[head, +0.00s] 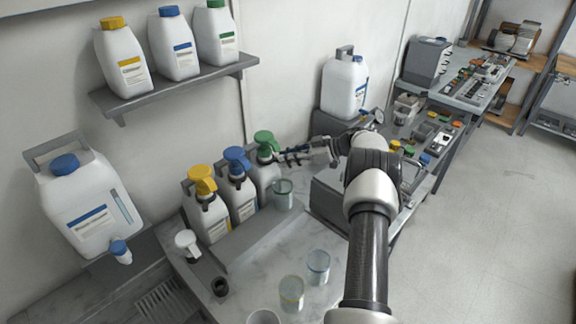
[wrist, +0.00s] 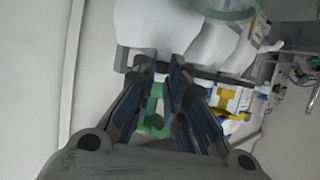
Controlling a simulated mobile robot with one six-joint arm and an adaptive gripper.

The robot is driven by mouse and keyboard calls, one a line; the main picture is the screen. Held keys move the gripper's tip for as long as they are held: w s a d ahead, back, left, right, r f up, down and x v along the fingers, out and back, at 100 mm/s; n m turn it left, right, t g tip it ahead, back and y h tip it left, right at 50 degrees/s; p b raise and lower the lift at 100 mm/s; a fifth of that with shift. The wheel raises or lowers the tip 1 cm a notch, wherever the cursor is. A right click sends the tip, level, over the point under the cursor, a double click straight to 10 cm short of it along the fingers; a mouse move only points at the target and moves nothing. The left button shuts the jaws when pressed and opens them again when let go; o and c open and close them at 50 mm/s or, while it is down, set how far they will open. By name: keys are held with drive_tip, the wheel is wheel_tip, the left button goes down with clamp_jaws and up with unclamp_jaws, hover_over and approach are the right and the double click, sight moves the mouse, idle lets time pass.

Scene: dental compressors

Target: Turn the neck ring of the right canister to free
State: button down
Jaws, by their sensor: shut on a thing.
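Three white canisters with coloured pump tops stand in a row in the head view. The right canister (head: 267,182) has a green pump head (head: 265,138) and a green neck ring (head: 267,155) below it. My gripper (head: 281,155) reaches in from the right, level with the ring, and is shut on it. In the wrist view my fingers (wrist: 163,75) close at the green part (wrist: 154,112), partly hiding it. I cannot tell the ring's angle.
The middle canister (head: 241,196) with a blue pump and the left one (head: 208,216) with a yellow pump stand close beside it. A glass beaker (head: 283,195) stands just in front. More beakers (head: 318,266) are on the counter. A shelf (head: 175,88) with bottles hangs above.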

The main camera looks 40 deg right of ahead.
drive_tip(key=shift+w+r+n+y+b, duration=0.2)
drive_tip(key=shift+n+y+b, duration=0.1)
drive_tip(key=shift+b, duration=0.2)
drive_tip(key=c, duration=1.6)
unclamp_jaws()
drive_tip(key=shift+f, duration=0.1)
drive_tip(key=shift+d+g, duration=0.1)
drive_tip(key=shift+g, duration=0.2)
drive_tip(key=v, duration=1.2)
drive_tip(key=shift+f, duration=0.1)
